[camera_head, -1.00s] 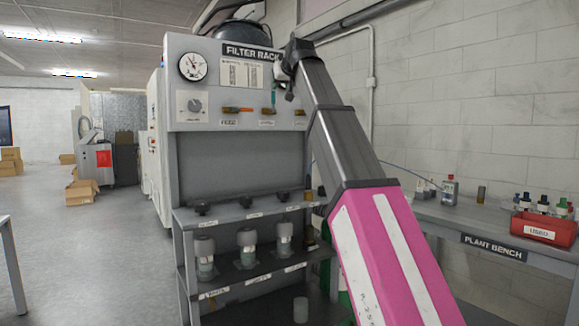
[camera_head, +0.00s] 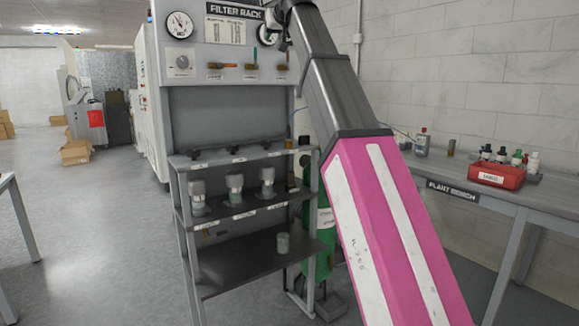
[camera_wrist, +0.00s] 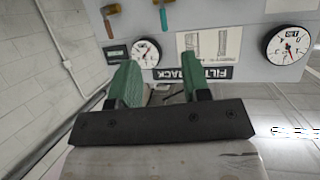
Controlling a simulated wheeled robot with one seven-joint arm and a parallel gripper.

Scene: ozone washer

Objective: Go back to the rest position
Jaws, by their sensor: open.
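My gripper (camera_wrist: 160,85) shows in the wrist view with its two green fingers apart and nothing between them. Beyond the fingers is the front panel of the filter rack (camera_wrist: 230,50), seen upside down, with its gauges and name plate. In the head view my arm rises from the lower right, and its far end is in front of the upper right of the filter rack (camera_head: 225,115). The fingers cannot be made out in the head view.
A shelf unit (camera_head: 245,265) below the panel holds several filter cups. A green cylinder (camera_head: 324,235) stands at its right. The plant bench (camera_head: 455,190) on the right carries a red bin (camera_head: 495,173) and bottles. Open floor (camera_head: 100,230) lies to the left.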

